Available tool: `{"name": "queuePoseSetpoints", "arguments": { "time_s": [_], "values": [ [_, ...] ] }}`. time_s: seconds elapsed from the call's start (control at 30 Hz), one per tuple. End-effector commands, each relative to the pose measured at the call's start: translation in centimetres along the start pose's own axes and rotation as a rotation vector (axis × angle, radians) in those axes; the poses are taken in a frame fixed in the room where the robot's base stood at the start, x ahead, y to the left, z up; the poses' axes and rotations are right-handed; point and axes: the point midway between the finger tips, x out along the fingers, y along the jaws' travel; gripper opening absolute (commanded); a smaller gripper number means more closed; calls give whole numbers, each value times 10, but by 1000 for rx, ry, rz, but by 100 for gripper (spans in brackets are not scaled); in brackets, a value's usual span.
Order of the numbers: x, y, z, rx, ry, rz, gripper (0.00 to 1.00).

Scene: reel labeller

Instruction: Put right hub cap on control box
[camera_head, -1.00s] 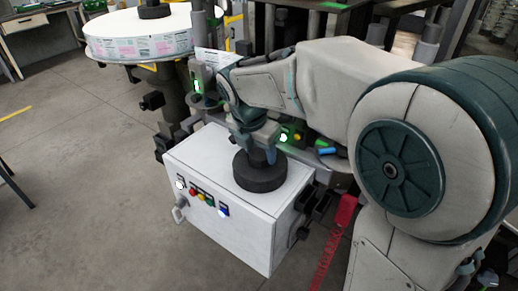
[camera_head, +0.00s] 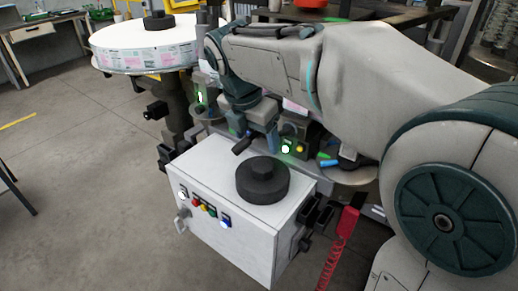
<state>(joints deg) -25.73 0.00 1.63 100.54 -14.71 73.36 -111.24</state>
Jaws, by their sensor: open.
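A black hub cap (camera_head: 262,182), a wide disc with a smaller raised knob, lies flat on top of the white control box (camera_head: 215,167), toward the box's right side. My gripper (camera_head: 254,146) is open and empty above and behind the hub cap, apart from it. Its fingers point down and partly overlap the machine behind. Another black hub cap (camera_head: 158,22) sits on the large label reel (camera_head: 140,45) at the upper left.
The box front carries several coloured buttons (camera_head: 203,207) and a handle. A red coiled cable (camera_head: 340,235) hangs at its right. The labeller's parts with green lights (camera_head: 287,148) stand close behind. The floor (camera_head: 90,200) at left is clear.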

Motion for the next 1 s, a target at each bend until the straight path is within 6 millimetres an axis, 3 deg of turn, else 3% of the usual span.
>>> {"name": "queuePoseSetpoints", "arguments": {
  "time_s": [0.2, 0.47, 0.67, 1.0],
  "values": [
    [-24, 0, 0, 0, 0, 1, 74],
    [-22, -9, 1, 82, 6, 1, 74],
    [0, -51, 2, 520, 38, 13, 74],
    [49, -136, -18, 1500, 119, 11, 74]
  ]
}}
